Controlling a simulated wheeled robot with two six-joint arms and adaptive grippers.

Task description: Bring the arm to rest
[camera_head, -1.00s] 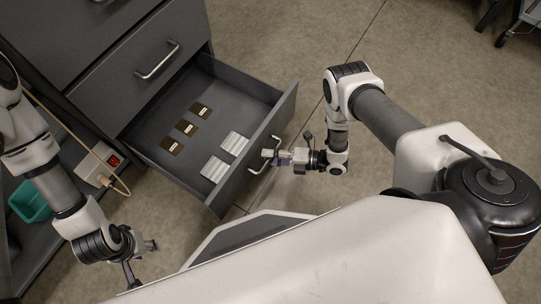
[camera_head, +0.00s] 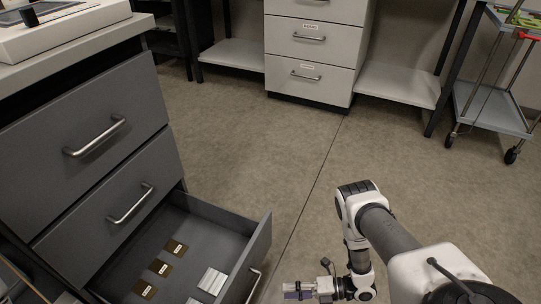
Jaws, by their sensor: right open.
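My right arm comes in from the lower right, bent down at the elbow. My right gripper (camera_head: 298,291) is at the bottom edge, open and empty, pointing left toward the drawer front. It is apart from the drawer handle (camera_head: 254,284) in the picture, a little to its right. The open bottom drawer (camera_head: 205,228) of the grey cabinet holds brown labelled pieces (camera_head: 161,267) and light ribbed pieces (camera_head: 212,281). My left arm and gripper are outside the view.
The grey cabinet (camera_head: 85,100) stands at left, its upper drawers shut. A white drawer unit (camera_head: 312,45) stands at the back between low shelves. A wheeled cart (camera_head: 492,108) is at the far right. The floor (camera_head: 300,150) between is clear.

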